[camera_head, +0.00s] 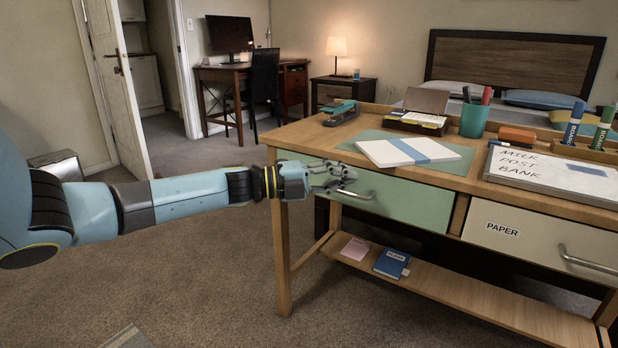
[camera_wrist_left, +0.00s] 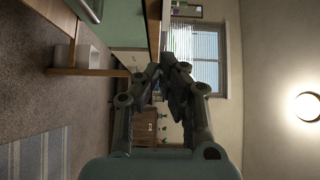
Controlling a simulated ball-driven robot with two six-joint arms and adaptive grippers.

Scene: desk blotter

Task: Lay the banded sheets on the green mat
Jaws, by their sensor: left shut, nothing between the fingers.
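The banded sheets (camera_head: 390,153), a flat white stack with a blue band across it, lie on the green mat (camera_head: 458,163) on the desk top. The mat shows around the stack. My left gripper (camera_head: 346,180) is below the desk top's front edge, in front of the green drawer and beside its handle (camera_head: 362,194). It is shut and empty, apart from the sheets. Its fingers also show in the left wrist view (camera_wrist_left: 168,75), where neither sheets nor mat can be made out. My right gripper is in neither view.
A stapler (camera_head: 341,112), a card box (camera_head: 416,118), a green pen cup (camera_head: 474,120) and an orange-brown block (camera_head: 516,135) stand behind the mat. A whiteboard (camera_head: 555,172) lies to the right. A blue book (camera_head: 391,263) lies on the lower shelf (camera_head: 450,292).

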